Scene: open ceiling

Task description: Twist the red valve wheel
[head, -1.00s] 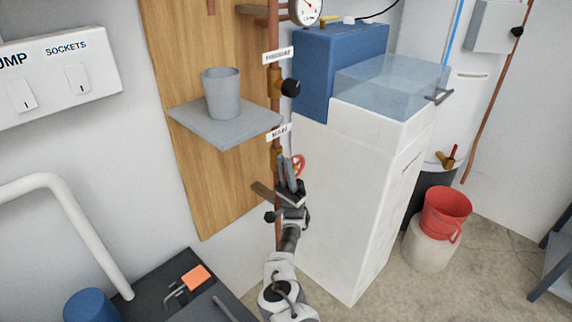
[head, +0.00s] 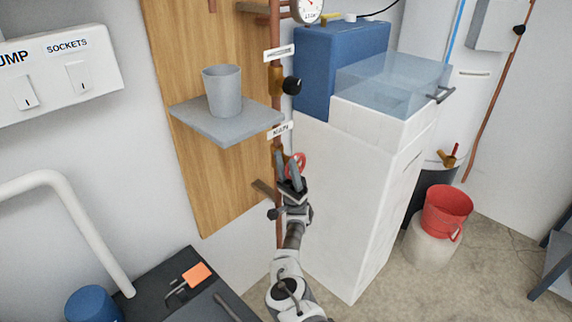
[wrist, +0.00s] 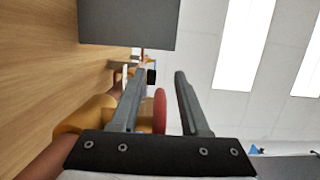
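The red valve wheel (head: 299,162) is on the vertical copper pipe (head: 278,233), below the grey shelf, and my fingers partly cover it in the head view. My gripper (head: 287,160) is at the wheel. In the wrist view the wheel (wrist: 160,110) shows edge-on between the two fingers of my gripper (wrist: 160,75). The fingers are apart, with a visible gap on each side of the wheel. The brass valve body (wrist: 85,120) lies to the left of the fingers there. Whether a finger touches the wheel cannot be told.
A grey shelf (head: 190,118) with a grey cup (head: 223,92) stands out above left of my gripper. A black-knobbed valve (head: 291,86) is higher on the pipe. A white cabinet (head: 345,200) stands close on the right. A wooden board (head: 185,50) backs the pipe.

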